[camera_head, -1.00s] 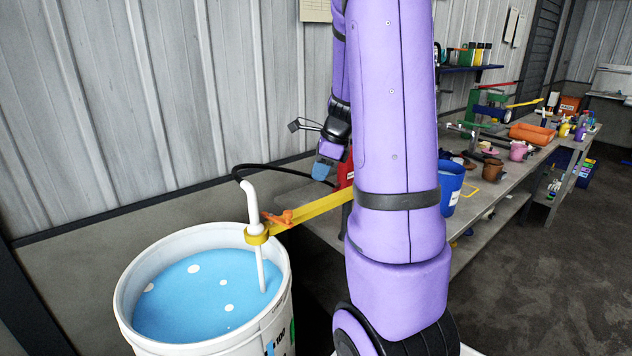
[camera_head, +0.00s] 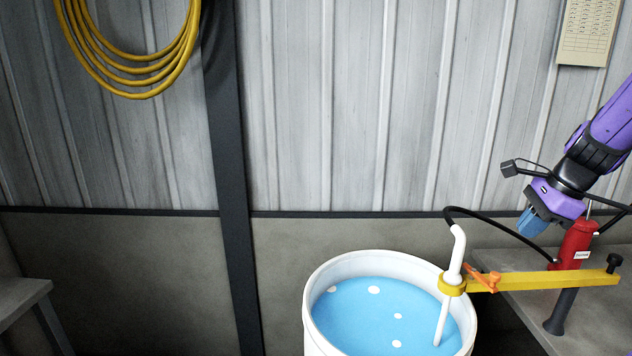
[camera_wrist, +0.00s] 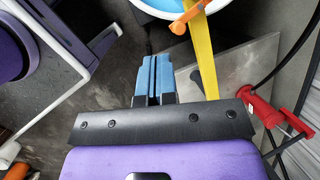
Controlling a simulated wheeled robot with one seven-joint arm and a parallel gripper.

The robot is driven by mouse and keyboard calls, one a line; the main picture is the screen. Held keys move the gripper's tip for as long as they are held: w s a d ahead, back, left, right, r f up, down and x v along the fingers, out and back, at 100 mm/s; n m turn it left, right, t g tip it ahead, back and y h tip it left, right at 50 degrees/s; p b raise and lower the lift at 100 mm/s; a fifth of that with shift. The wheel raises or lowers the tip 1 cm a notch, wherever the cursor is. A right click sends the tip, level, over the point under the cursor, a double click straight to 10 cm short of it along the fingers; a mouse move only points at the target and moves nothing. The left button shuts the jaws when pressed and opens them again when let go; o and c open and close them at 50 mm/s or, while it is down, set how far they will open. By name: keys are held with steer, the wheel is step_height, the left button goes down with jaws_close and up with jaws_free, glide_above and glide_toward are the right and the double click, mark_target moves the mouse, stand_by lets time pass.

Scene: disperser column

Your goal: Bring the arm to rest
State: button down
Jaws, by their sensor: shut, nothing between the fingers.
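My gripper (camera_head: 532,222) hangs at the right of the head view, its blue fingers pointing down and left. The fingers also show in the wrist view (camera_wrist: 153,80), close together with nothing between them. In the head view it appears above the yellow bar and beside the red stand; its exact distance from them cannot be told. My purple arm reaches in from the right edge, and most of it is outside the head view.
A white bucket (camera_head: 314,335) of blue liquid stands below. A white tube (camera_head: 457,255) dips into it, clamped by a yellow bar (camera_head: 540,281) with an orange handle (camera_head: 484,278). A red stand (camera_head: 575,245) and bench (camera_head: 600,325) are at right; black cable passes near the gripper.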

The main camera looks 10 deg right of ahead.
steer(key=s+a+r+n+t+h, duration=0.1)
steer(key=s+a+r+n, duration=0.3)
steer(key=s+a+n, duration=0.3)
steer(key=s+a+r+n+t+h, duration=0.1)
steer(key=s+a+r+n, duration=0.4)
steer(key=a+n, duration=0.8)
steer(key=s+n, duration=0.2)
steer(key=shift+s+h, duration=0.3)
steer(key=shift+w+a, duration=0.1)
